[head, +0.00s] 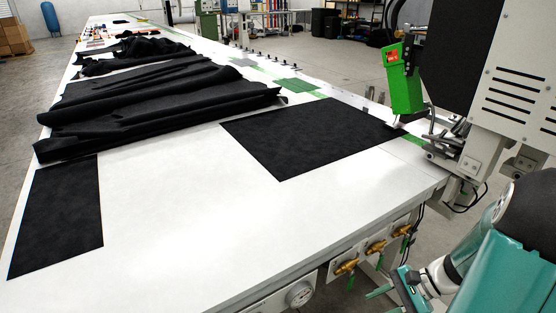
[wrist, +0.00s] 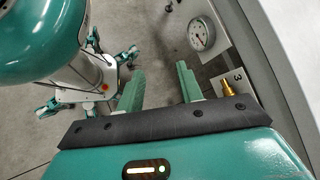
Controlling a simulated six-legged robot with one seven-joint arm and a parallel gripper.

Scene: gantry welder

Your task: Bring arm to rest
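My gripper (wrist: 160,84) shows in the wrist view with its two green fingers spread apart and nothing between them. Bare grey floor shows through the gap. In the head view my teal arm is at the lower right, folded low beside the front edge of the long white table (head: 180,215). The gripper end there is below the tabletop, near the valves.
A pressure gauge (wrist: 203,33) and a brass fitting (wrist: 228,88) are close right of my fingers. Brass valves (head: 346,266) line the table front. The welder head (head: 505,90) with a green unit (head: 404,85) stands above my arm. Black fabric (head: 160,100) covers part of the table.

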